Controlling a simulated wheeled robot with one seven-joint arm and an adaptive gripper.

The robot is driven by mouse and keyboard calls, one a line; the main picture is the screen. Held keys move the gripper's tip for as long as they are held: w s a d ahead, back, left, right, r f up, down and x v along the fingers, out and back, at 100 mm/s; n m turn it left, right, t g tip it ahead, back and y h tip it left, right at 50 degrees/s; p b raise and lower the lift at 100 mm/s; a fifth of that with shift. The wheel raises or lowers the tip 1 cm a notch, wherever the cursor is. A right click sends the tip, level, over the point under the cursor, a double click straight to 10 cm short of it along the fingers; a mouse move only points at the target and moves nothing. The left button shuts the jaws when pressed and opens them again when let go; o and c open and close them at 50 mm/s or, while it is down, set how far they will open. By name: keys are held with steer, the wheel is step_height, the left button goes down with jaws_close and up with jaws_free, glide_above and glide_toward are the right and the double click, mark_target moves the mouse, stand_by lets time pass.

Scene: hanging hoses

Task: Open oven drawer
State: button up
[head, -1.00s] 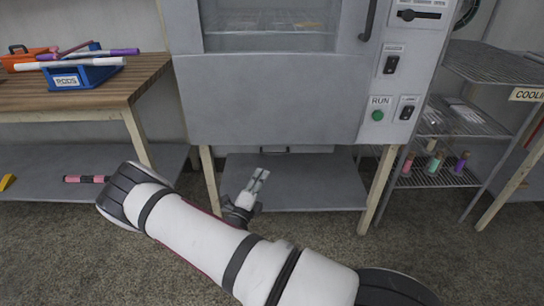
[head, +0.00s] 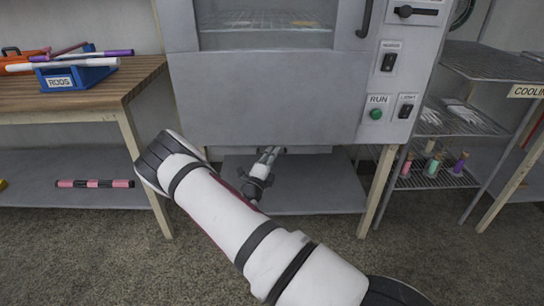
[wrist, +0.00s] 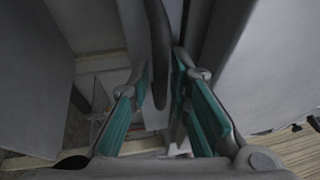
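The grey oven (head: 270,95) stands on pale legs, with a glass window in its upper door. A narrow grey strip, which looks like the drawer front (head: 312,150), shows just under the oven body. My gripper (head: 270,152) reaches under the oven's lower edge, and my arm hides part of the area. In the wrist view, my gripper (wrist: 160,68) is open, with teal pads on both fingers. A dark curved handle (wrist: 158,45) runs between the two fingertips, with gaps still visible beside it. The head view does not show this handle clearly.
A wooden bench (head: 100,95) with a blue rods box (head: 75,75) is at the left. A wire rack (head: 450,120) with spools stands at the right. A grey shelf (head: 310,195) lies below the oven. The floor in front is clear.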

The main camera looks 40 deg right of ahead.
jaws_close()
steer(key=s+a+p, duration=0.4)
steer(key=s+a, duration=0.2)
steer(key=s, duration=0.3)
steer(key=s+a+p, duration=0.5)
steer(key=s+a, duration=0.2)
steer(key=s, duration=0.3)
steer(key=shift+a, duration=0.1)
jaws_free()
steer(key=shift+s, duration=0.1)
